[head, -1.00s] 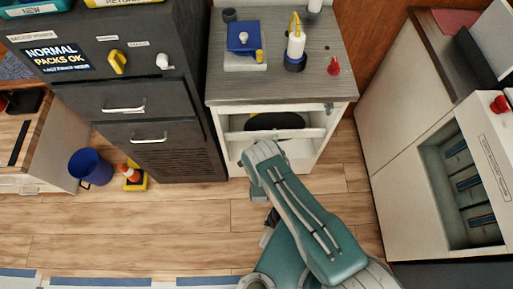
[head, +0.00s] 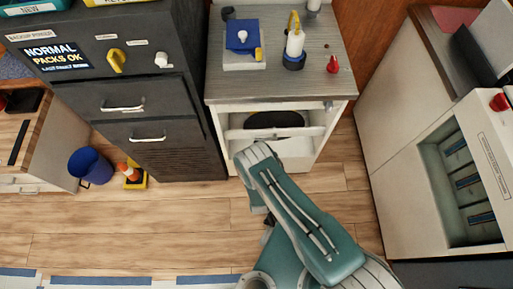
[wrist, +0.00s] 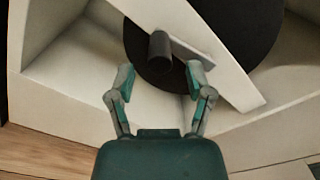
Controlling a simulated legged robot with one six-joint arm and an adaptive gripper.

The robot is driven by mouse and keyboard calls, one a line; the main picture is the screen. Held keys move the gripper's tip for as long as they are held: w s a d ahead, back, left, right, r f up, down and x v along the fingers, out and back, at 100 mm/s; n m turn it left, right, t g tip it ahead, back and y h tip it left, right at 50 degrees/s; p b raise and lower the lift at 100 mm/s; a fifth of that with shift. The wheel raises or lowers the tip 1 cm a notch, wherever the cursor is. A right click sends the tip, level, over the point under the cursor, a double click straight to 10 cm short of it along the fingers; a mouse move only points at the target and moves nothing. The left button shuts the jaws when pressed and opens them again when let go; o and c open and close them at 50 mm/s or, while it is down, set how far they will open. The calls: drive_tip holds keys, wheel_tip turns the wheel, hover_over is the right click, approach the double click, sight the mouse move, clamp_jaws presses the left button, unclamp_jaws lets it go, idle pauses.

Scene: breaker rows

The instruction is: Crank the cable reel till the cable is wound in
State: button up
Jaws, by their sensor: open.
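The cable reel is a black disc (wrist: 240,35) inside the low white cabinet; it also shows as a dark oval (head: 274,119), partly hidden behind a white rail. Its crank has a light grey arm (wrist: 190,48) and a dark cylindrical handle (wrist: 159,47) that points towards the wrist camera. My gripper (wrist: 160,70) is open, with one finger on each side just below the handle in the picture. The handle lies between the fingertips' lines, and I see no grip on it. In the head view my arm hides the gripper. I cannot make out any cable.
A white slanting rail (wrist: 215,60) crosses in front of the reel, close to the right finger. The countertop (head: 225,88) above holds a blue box, a yellow-handled bottle and a red knob. A blue bucket (head: 90,167) and an orange cone (head: 129,172) stand left. The middle floor is clear.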

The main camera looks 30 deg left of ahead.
drive_tip(key=v, duration=0.7)
drive_tip(key=shift+d, duration=0.15)
